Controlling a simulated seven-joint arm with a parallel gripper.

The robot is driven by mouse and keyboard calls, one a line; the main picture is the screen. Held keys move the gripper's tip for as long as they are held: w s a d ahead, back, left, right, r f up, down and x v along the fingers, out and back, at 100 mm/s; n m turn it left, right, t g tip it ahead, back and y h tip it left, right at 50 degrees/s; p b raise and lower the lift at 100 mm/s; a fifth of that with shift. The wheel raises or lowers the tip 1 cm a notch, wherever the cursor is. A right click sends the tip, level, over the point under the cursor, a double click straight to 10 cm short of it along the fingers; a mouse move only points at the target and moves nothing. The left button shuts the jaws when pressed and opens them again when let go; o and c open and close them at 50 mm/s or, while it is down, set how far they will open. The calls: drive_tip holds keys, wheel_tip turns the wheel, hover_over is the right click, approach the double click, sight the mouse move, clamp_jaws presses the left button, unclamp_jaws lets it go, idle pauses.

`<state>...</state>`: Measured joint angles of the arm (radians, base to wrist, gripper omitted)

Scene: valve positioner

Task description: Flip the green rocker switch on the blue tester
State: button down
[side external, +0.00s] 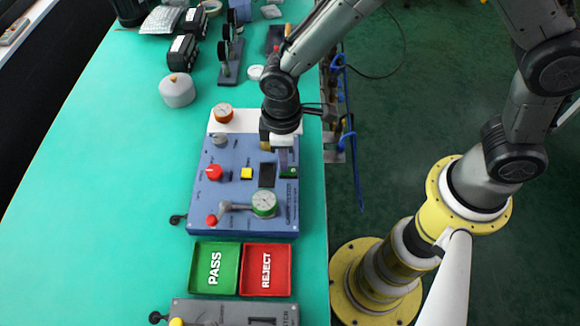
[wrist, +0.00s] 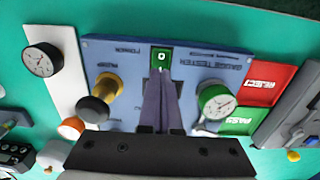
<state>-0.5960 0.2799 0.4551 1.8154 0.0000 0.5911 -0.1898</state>
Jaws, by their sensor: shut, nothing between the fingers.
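The blue tester (side external: 228,196) lies flat on the teal bench in the side view and fills the middle of the wrist view (wrist: 200,66). Its green rocker switch (side external: 289,173) is near the panel's right edge. In the wrist view the rocker (wrist: 161,57) shows a white round mark. My gripper (side external: 285,163) is over the panel beside the rocker. Its fingers (wrist: 161,84) are shut with nothing between them, their tips close to the rocker's edge. I cannot tell whether they touch it. The fingers hide part of the panel behind them.
The bench's left side is clear.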

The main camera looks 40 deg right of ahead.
drive_tip(key=shift+f, duration=0.45)
idle(0.3)
drive_tip(key=shift+r, duration=3.5)
drive_tip(key=d+r+m+t+y, duration=0.1)
drive_tip(key=d+r+m+t, duration=0.3)
drive_tip(key=d+r, duration=1.1)
drive_tip(key=s+d+m, duration=0.2)
drive_tip(key=s+d, duration=0.1)
drive_tip(key=s, duration=0.4)
drive_tip(key=s+d+r+m+t+h, duration=0.1)
drive_tip(key=s+d+m, duration=0.2)
drive_tip(key=s, duration=0.5)
drive_tip(key=shift+d+t, duration=0.2)
drive_tip(key=shift+t, duration=0.1)
